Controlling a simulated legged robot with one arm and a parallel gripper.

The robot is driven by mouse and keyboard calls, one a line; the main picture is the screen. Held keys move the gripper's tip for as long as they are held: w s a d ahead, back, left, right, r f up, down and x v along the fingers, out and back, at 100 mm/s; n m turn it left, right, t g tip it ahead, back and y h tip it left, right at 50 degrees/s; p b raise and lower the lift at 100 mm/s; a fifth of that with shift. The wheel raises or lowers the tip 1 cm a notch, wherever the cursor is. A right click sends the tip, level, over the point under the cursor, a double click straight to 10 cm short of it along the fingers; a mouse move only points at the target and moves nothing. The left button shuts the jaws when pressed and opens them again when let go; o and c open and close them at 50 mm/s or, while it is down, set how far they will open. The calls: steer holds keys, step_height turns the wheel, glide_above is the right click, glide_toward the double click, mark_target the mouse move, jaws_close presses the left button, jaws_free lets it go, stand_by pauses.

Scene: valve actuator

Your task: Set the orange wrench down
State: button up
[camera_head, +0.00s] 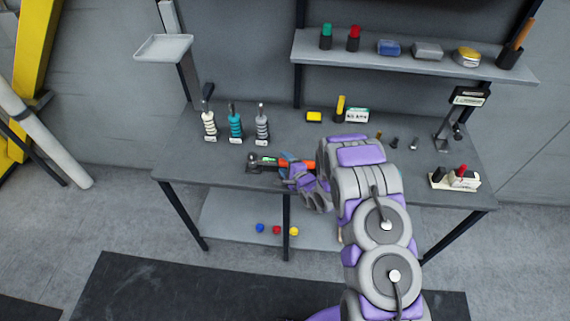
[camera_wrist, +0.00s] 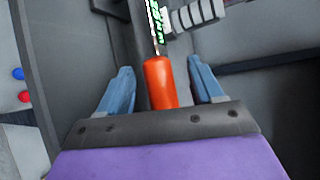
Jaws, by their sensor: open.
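The orange wrench shows its orange handle (camera_wrist: 160,82) in the wrist view, between the two blue fingers of my gripper (camera_wrist: 158,88). A gap shows on each side of the handle, so the fingers are apart from it. A green-patterned shaft runs on from the handle toward the top of the view. In the head view my gripper (camera_head: 287,172) is low over the front of the grey workbench (camera_head: 215,170), and a bit of the orange handle (camera_head: 309,165) shows beside it. The wrench appears to lie on the bench; my gripper hides part of it.
Several coil-wrapped tools, one of them teal (camera_head: 235,122), stand at the bench's back left. A yellow block (camera_head: 314,117) and a white box (camera_head: 357,115) sit behind my gripper. A shelf (camera_head: 400,58) with small items hangs above. Small balls (camera_head: 276,230) lie on the lower shelf.

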steer(key=shift+s, duration=0.1)
steer(key=v, duration=1.7)
steer(key=shift+r, duration=0.15)
steer(key=shift+d, duration=0.1)
